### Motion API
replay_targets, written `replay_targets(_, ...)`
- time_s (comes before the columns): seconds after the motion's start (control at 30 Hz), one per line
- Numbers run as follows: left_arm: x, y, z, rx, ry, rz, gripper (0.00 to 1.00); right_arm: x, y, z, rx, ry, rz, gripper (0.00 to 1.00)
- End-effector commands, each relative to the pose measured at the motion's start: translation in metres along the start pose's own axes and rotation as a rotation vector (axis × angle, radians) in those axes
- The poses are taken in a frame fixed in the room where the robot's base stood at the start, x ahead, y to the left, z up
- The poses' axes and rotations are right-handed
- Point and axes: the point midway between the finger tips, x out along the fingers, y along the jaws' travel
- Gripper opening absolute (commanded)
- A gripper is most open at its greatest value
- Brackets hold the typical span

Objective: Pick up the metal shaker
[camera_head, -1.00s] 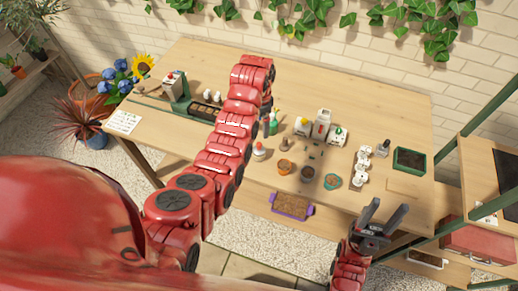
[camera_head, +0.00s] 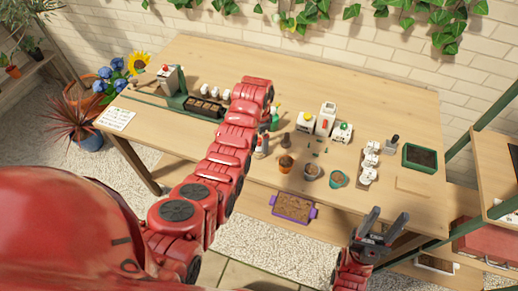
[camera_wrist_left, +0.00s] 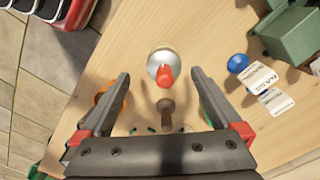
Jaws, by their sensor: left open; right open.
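In the left wrist view a round silver shaker (camera_wrist_left: 160,52) with a red tip stands on the wooden table, seen from above. My left gripper (camera_wrist_left: 160,76) is open. Its two fingers are spread to either side of the shaker in this view, with no contact visible. In the head view my red left arm partly hides the left gripper (camera_head: 263,143) and the shaker, so their gap is hard to judge. My right gripper (camera_head: 388,215) is open and empty at the table's front right edge.
A brown wooden-handled tool (camera_wrist_left: 166,112) stands close to the shaker. Small pots (camera_head: 312,172) are to the right, white bottles (camera_head: 326,118) behind. A green machine (camera_wrist_left: 292,35) and blue knob (camera_wrist_left: 238,63) are at upper right.

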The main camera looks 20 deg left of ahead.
Motion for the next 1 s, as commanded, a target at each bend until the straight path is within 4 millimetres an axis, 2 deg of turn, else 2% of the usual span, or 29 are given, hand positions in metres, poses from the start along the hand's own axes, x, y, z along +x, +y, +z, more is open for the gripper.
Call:
replay_targets(0.07, 0.003, -0.001, 0.001, -0.001, -0.002, 0.003, 0.99, 0.011, 0.001, -0.002, 0.0, 0.0, 0.0, 0.5)
replay_targets(0.23, 0.017, -0.005, 0.0, 0.0, -0.002, 0.003, 0.99, 0.018, 0.001, -0.003, 0.0, 0.0, 0.0, 0.5)
replay_targets(0.5, 0.039, -0.005, 0.0, 0.0, -0.002, 0.003, 0.99, 0.022, 0.001, -0.004, 0.0, 0.0, 0.0, 0.5)
replay_targets(0.87, 0.043, -0.006, -0.001, 0.0, 0.002, -0.002, 0.99, 0.022, 0.001, -0.004, 0.0, 0.0, 0.0, 0.5)
replay_targets(1.0, 0.043, -0.006, -0.001, 0.0, 0.002, -0.002, 0.75, 0.022, 0.001, -0.004, 0.0, 0.0, 0.0, 0.5)
